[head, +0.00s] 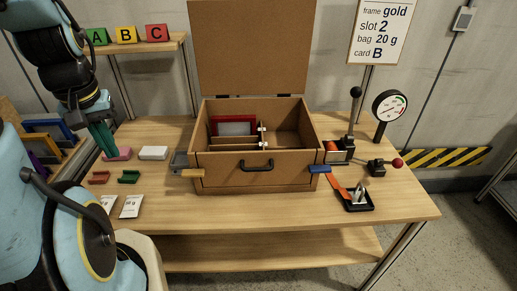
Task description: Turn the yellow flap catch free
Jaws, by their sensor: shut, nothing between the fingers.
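The yellow flap catch (193,173) sticks out sideways at the front left corner of the brown box (225,178). A grey part (179,160) sits just behind it on the box's left side. A blue catch (320,169) sits at the front right corner. The box's lid (250,50) stands open, upright at the back. My gripper (108,154) is shut and empty, pointing down at the left of the table, well left of the yellow catch. Its teal fingertips are close to a pink block (122,153); I cannot tell whether they touch.
A white block (153,153), green and red-brown pieces (129,177) and white bags (131,206) lie on the table (270,212) left of the box. Inside the box are dividers and a grey panel with a red edge (233,126). Levers, a gauge (389,106) and a black tray (356,203) stand right.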

